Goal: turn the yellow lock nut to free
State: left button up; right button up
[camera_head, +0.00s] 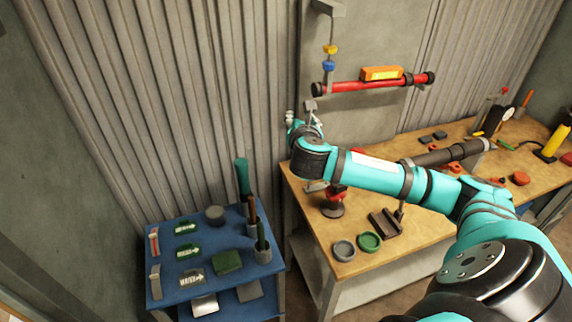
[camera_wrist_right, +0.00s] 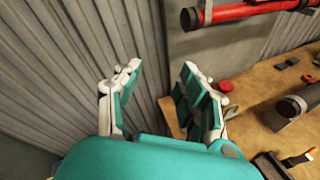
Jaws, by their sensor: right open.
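The yellow lock nut (camera_head: 330,48) sits on a thin vertical hanger rod, just above a blue nut (camera_head: 328,66). The rod runs down from a grey bracket (camera_head: 328,8) to the left part of a red pipe (camera_head: 360,87). My right gripper (camera_head: 300,112) is below and left of the yellow nut, apart from it in the picture. In the right wrist view my right gripper (camera_wrist_right: 160,68) is open, with nothing between its fingers. That view shows the red pipe (camera_wrist_right: 235,14) at top right, but not the yellow nut. My left gripper is not in view.
An orange level (camera_head: 381,73) rests on the red pipe. A wooden bench (camera_head: 345,258) with a dark pipe (camera_head: 450,153) and several tools stands below my right arm. A blue table (camera_head: 215,255) with tags and tools stands left. Corrugated wall is behind.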

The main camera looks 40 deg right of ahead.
jog(key=s+a+f+m+g+y, duration=0.1)
jog(key=s+a+f+m+y, duration=0.1)
jog(key=a+f, duration=0.4)
notch_tip(320, 180, down, 2)
jog(key=shift+s+a+f+m+y, duration=0.3)
jog(key=shift+s+a+m, duration=0.1)
jog(key=shift+s+m, duration=0.4)
jog(key=shift+r, duration=0.1)
